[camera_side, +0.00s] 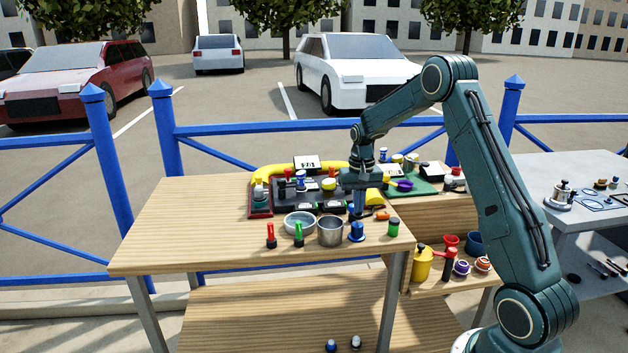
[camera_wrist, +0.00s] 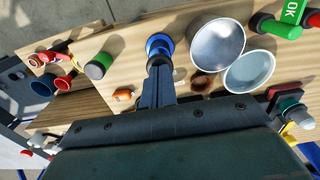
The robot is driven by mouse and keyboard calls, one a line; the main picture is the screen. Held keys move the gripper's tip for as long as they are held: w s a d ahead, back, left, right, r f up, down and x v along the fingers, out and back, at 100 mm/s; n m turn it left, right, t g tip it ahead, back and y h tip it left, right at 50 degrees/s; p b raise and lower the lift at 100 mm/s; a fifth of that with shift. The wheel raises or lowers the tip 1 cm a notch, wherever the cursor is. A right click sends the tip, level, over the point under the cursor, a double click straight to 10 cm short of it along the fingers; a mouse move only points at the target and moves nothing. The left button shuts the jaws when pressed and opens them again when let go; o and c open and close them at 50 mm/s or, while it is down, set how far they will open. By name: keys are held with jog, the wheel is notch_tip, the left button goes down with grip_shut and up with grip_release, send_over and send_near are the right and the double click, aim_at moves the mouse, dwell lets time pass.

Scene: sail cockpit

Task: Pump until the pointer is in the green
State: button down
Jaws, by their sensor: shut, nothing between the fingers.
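My gripper (camera_side: 358,211) points down over the front right part of the wooden table, and its fingers are together with nothing between them. Just below the fingertips stands a blue round-topped piece (camera_side: 357,232), which may be the pump's plunger. In the wrist view my gripper (camera_wrist: 158,72) has its tips at the edge of this blue piece (camera_wrist: 160,44); whether they touch it I cannot tell. A white plate with dark marks (camera_side: 307,162) stands at the back of the table. It is too small to read, and I cannot make out a pointer or a green band.
A metal pot (camera_side: 330,231) and a pale bowl (camera_side: 300,223) stand left of the blue piece. A green-topped cylinder (camera_side: 393,227) is to its right. The table's left side is clear.

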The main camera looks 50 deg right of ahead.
jog(key=shift+r, duration=3)
